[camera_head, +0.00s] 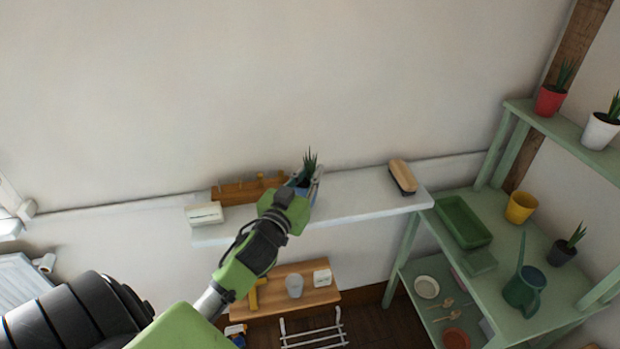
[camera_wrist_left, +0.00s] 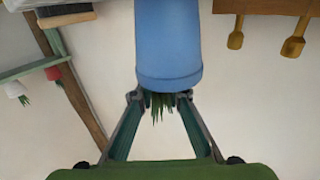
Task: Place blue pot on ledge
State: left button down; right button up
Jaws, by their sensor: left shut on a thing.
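The blue pot (camera_wrist_left: 168,50) fills the upper middle of the left wrist view, with green leaves below its rim there. In the head view the blue pot (camera_head: 302,188) shows partly, with its spiky plant on top, upright at the ledge. My left gripper (camera_head: 308,186) is shut on it; its fingers (camera_wrist_left: 160,98) meet the pot's rim in the wrist view. The white ledge (camera_head: 345,197) runs along the wall. The arm hides part of the pot, and I cannot tell whether its base touches the ledge. My right gripper is not in view.
A wooden peg rack (camera_head: 240,190) and a white box (camera_head: 205,214) are left of the pot. A brush (camera_head: 402,177) lies near the ledge's right end. The ledge between pot and brush is clear. A green shelf unit (camera_head: 505,255) with pots stands right.

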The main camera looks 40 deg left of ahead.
pick_arm(q)
jog(key=shift+f, duration=0.75)
jog(key=c, duration=2.4)
grip_release()
jog(key=shift+f, duration=0.2)
jog(key=o, duration=0.4)
jog(key=shift+r, duration=0.15)
jog(key=b+v, duration=0.2)
jog(key=v, duration=1)
jog(key=shift+r, duration=0.1)
